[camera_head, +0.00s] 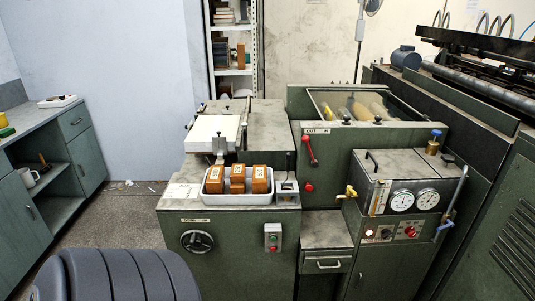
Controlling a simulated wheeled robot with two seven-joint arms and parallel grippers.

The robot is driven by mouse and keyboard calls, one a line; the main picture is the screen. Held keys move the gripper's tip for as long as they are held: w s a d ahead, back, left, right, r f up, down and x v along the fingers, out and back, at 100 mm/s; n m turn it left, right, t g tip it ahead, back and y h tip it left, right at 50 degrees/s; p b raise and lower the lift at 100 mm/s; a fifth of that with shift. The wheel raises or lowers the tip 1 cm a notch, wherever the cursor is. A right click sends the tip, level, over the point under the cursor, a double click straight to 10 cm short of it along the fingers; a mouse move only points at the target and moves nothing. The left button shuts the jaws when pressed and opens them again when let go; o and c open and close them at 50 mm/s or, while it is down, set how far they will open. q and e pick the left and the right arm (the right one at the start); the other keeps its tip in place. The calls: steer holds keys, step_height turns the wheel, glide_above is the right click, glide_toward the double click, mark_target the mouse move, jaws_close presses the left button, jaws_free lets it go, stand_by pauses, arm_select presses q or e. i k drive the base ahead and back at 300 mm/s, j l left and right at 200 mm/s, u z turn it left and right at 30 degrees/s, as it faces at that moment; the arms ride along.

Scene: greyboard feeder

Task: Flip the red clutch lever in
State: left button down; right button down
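The red clutch lever (310,151) is on the upper front face of the green machine, just under a small white label (317,130). Its knob is up and its arm slants down to the right, to a pivot on the panel. A separate round red knob (309,188) sits below it. Neither of my grippers shows in the head view, and nothing touches the lever.
A white tray (237,200) with brown blocks stands left of the lever, beside a small black-handled lever (289,170). A gauge box (402,202) with a yellow-handled valve stands to the right. A drawer (327,263) is below. Floor is open at the left.

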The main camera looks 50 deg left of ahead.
mark_target(314, 163)
steer(key=u, duration=1.35)
